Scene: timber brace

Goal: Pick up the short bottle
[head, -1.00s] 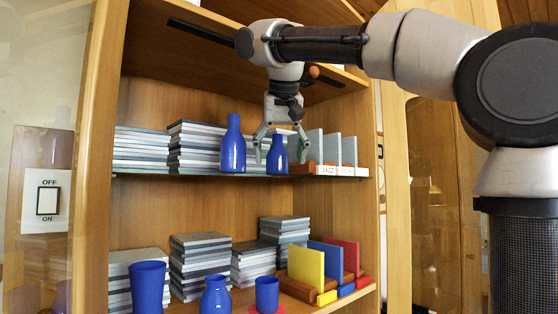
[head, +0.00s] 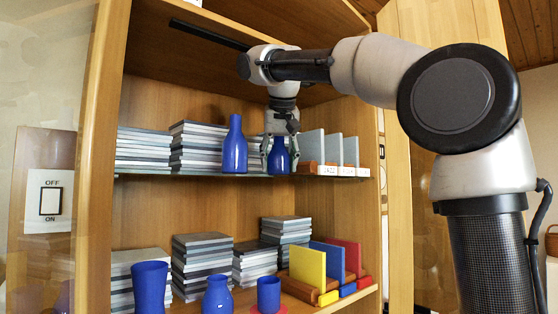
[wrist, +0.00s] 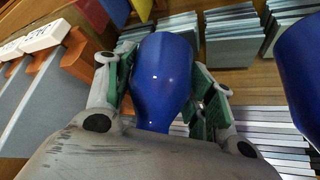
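The short blue bottle (head: 279,158) stands upright on the upper shelf, to the right of a taller blue bottle (head: 235,148). My gripper (head: 280,157) reaches down from above with one finger on each side of the short bottle. In the wrist view the short bottle (wrist: 163,75) fills the space between the green finger pads, which appear to touch it on both sides. Its base appears to be at shelf level. The taller bottle shows at the right edge of the wrist view (wrist: 302,70).
Stacks of grey cases (head: 195,148) stand behind and left of the bottles. A holder with labelled grey panels (head: 330,169) is close on the right.

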